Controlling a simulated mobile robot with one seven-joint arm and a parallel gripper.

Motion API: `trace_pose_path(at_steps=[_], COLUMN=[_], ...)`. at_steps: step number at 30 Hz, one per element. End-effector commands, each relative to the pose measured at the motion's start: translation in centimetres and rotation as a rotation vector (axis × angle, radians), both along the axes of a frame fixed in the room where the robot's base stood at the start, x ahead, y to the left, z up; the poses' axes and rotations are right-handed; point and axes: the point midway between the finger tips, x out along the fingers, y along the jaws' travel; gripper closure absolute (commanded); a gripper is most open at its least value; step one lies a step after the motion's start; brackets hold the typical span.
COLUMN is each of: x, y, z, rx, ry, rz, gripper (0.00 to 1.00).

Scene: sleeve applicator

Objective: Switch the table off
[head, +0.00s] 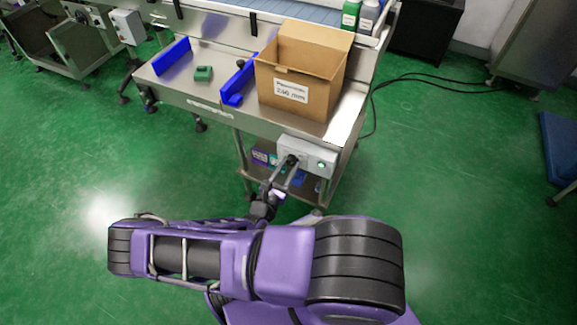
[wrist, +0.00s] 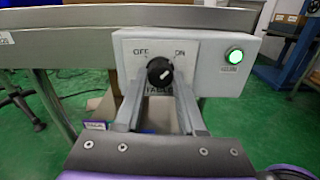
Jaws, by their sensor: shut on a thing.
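A grey control box (head: 312,157) is mounted on the front right of the steel table (head: 215,113); it also fills the middle of the wrist view (wrist: 210,60). Its black rotary knob (wrist: 159,71) sits between printed OFF on the left and ON on the right. The knob's white mark appears turned toward the ON side. To the right a round green lamp (wrist: 235,55) is lit. My gripper (wrist: 158,88) has its two fingers on either side of the knob and is shut on it.
An open cardboard box (head: 303,75), blue guides (head: 172,57) and a small green object (head: 203,73) are on the table top. A lower shelf holds some items. The green floor in front is clear apart from my arm.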

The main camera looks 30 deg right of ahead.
Motion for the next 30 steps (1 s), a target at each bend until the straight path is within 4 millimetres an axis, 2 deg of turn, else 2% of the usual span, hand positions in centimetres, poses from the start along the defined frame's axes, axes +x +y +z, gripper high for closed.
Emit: trace_pose_path(at_steps=[8, 30], x=[-0.05, -0.19], y=[-0.05, -0.11], z=[0.03, 0.02], rx=[-0.106, -0.536], ry=[0.136, 0.688], rz=[-0.001, -0.001], gripper=[1.0, 1.0])
